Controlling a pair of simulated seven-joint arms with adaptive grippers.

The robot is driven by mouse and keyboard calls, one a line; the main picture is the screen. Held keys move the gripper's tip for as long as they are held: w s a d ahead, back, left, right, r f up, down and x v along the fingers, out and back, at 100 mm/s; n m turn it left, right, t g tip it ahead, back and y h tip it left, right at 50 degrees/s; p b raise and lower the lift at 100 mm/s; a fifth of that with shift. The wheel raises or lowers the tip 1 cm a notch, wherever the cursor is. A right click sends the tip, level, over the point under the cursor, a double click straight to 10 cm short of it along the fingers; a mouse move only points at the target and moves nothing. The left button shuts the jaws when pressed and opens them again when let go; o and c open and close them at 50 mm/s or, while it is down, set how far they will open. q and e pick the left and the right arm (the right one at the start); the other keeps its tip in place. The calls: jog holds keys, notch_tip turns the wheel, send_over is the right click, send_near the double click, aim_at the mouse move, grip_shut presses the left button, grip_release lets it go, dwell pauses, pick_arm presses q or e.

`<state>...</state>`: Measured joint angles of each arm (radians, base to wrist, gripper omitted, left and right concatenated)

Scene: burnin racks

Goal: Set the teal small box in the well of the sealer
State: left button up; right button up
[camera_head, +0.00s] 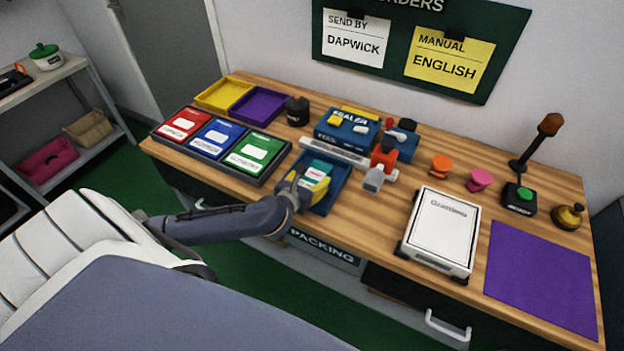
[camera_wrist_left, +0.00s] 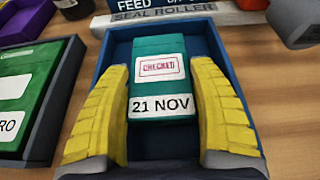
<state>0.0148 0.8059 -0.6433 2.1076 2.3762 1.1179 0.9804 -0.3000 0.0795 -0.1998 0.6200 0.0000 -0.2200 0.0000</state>
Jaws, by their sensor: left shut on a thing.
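The teal small box (camera_wrist_left: 158,70) carries a red "CHECKED" stamp and a "21 NOV" label, and it also shows in the head view (camera_head: 321,166). My left gripper (camera_wrist_left: 165,110) has its yellow fingers on both sides of the box and is shut on it; it shows in the head view too (camera_head: 314,180). The box is inside a blue tray (camera_head: 338,190), and I cannot tell whether it touches the tray floor. The blue sealer (camera_head: 346,133) stands behind the tray, with a pale seal roller strip (camera_head: 334,152) along its front. My right gripper is not in view.
Red, blue and green boxes (camera_head: 255,153) lie in a dark holder left of the tray.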

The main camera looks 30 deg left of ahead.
pick_arm(q)
jog(key=shift+f, duration=0.15)
jog(key=o, duration=1.2)
jog(key=shift+s+r, duration=0.1)
jog(key=shift+r, duration=0.1)
jog(key=v, duration=1.1)
jog(key=shift+s+r, duration=0.15)
jog(key=shift+s, duration=0.2)
